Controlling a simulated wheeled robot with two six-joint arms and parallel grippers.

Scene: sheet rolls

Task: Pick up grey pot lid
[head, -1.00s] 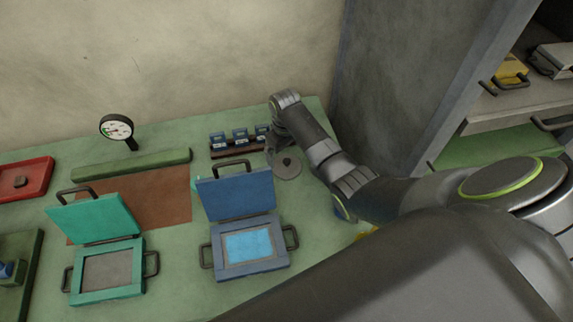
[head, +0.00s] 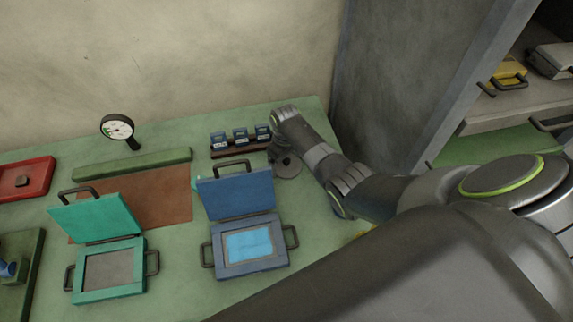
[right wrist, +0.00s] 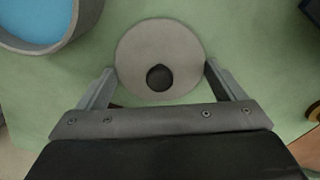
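The grey pot lid (head: 287,167) is a flat round disc with a dark knob, lying on the green table to the right of the blue open case. It also shows in the right wrist view (right wrist: 142,52), with its dark knob below its centre. My right gripper (right wrist: 160,75) is open, its two fingers apart on either side of the lid's near part; nothing is held. In the head view the right gripper (head: 280,150) is above the lid and partly covers it. I cannot tell whether the fingers touch the lid. My left gripper is not in view.
A blue open case (head: 216,252) and a green open case (head: 82,296) stand left of the lid. A rack of small blue boxes (head: 222,154) is just behind it. A grey pot with blue contents (right wrist: 12,42) is at the wrist view's upper left. A grey cabinet (head: 400,80) stands right.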

